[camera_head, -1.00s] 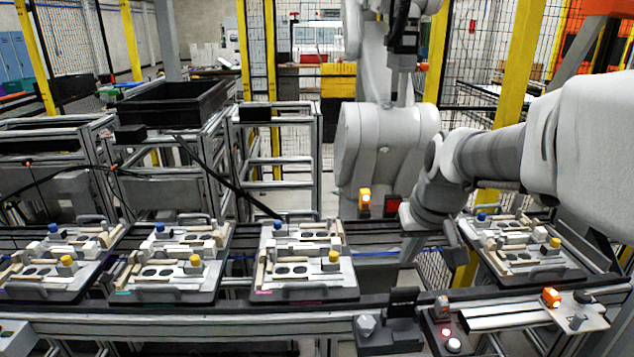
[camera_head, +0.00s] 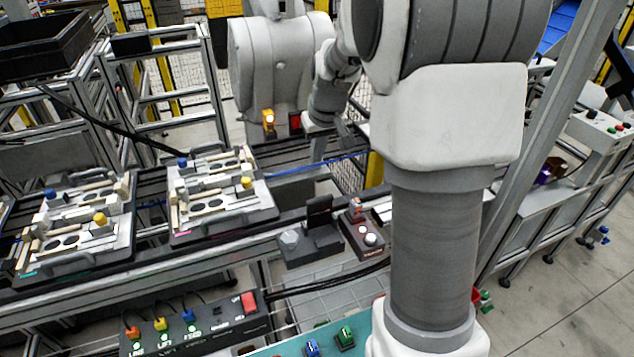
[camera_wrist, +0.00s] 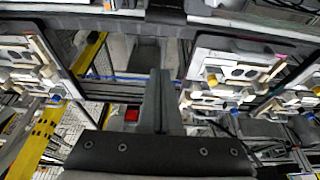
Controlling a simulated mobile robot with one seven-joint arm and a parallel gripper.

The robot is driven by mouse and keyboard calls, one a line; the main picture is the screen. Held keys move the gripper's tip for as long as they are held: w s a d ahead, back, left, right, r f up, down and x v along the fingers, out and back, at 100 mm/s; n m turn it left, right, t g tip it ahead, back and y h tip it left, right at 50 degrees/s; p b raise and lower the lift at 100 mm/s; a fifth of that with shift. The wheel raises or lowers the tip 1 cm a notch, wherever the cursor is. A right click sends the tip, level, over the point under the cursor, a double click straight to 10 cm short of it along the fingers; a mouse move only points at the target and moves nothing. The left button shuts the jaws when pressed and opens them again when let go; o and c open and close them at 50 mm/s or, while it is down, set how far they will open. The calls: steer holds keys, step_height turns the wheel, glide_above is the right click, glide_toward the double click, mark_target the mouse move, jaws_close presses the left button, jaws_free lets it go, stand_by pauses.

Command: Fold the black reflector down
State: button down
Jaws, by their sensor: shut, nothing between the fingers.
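The black reflector (camera_head: 319,210) is a flat dark panel standing up on a dark base (camera_head: 318,245) at the conveyor's near edge, beside a grey hexagonal part (camera_head: 289,239). In the head view my gripper (camera_head: 350,134) is small and partly lost against the background, beyond the reflector and apart from it. In the wrist view my gripper (camera_wrist: 160,76) is shut and empty, over the gap between two pallets. A dark block (camera_wrist: 166,12) is cut off at that view's top edge; I cannot tell whether it includes the reflector.
Pallet fixtures with blue and yellow knobs, one here (camera_head: 222,195), sit on the conveyor left of the reflector. A button box (camera_head: 364,232) stands close on its right. A control panel (camera_head: 195,325) is in front. My arm covers the right middle.

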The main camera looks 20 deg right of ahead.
mark_target(319, 212)
step_height(319, 212, down, 9)
steer(key=shift+s+f+p, duration=0.2)
steer(key=shift+s+p, duration=0.1)
steer(key=shift+s, duration=0.1)
stand_by(0.4)
steer(key=shift+f+b, duration=0.1)
steer(key=shift+b, duration=0.5)
